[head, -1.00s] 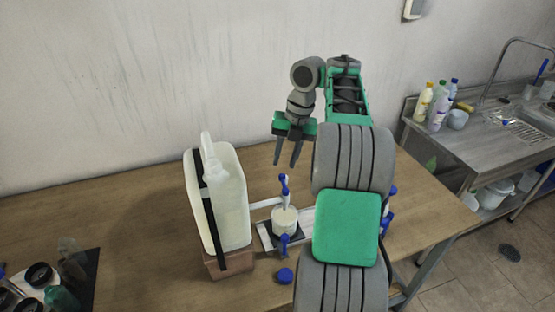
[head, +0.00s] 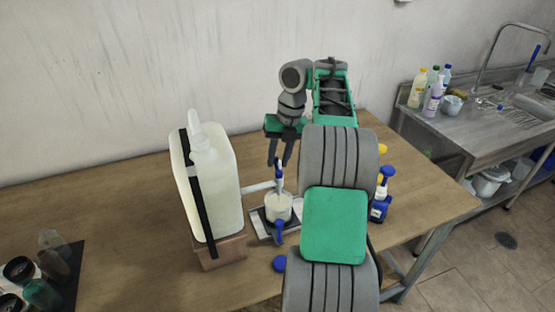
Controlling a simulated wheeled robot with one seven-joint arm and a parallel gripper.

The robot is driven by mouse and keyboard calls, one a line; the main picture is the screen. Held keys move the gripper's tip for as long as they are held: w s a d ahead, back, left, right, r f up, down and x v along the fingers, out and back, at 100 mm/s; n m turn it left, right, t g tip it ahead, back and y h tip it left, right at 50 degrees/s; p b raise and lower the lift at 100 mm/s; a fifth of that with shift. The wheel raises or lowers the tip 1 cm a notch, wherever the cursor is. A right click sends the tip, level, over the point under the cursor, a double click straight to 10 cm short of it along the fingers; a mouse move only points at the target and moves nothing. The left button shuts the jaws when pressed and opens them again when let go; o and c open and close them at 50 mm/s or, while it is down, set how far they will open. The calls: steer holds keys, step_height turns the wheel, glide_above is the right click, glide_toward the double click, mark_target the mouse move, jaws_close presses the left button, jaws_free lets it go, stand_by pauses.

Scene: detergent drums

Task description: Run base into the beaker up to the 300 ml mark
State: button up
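A large whitish translucent drum (head: 222,205) with a black strap stands upright on a brown block (head: 221,252) on the table. To its right, a small pale cup-like vessel, apparently the beaker (head: 278,208), stands on a low grey-and-white base; its marks and fill level are too small to read. A blue-topped white upright piece, perhaps a tap (head: 279,174), rises at the vessel. Another blue piece (head: 279,232) is at its front. My gripper (head: 279,163) points down with its fingers apart, at the blue top; I cannot tell whether they touch it.
A blue cap (head: 279,264) lies on the wooden table (head: 120,200). A blue spray bottle (head: 381,198) stands right of my arm. A dark mat with jars (head: 42,292) is at lower left. Bottles (head: 433,92) stand by the sink at right.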

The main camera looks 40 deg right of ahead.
jaws_close()
stand_by(1.2)
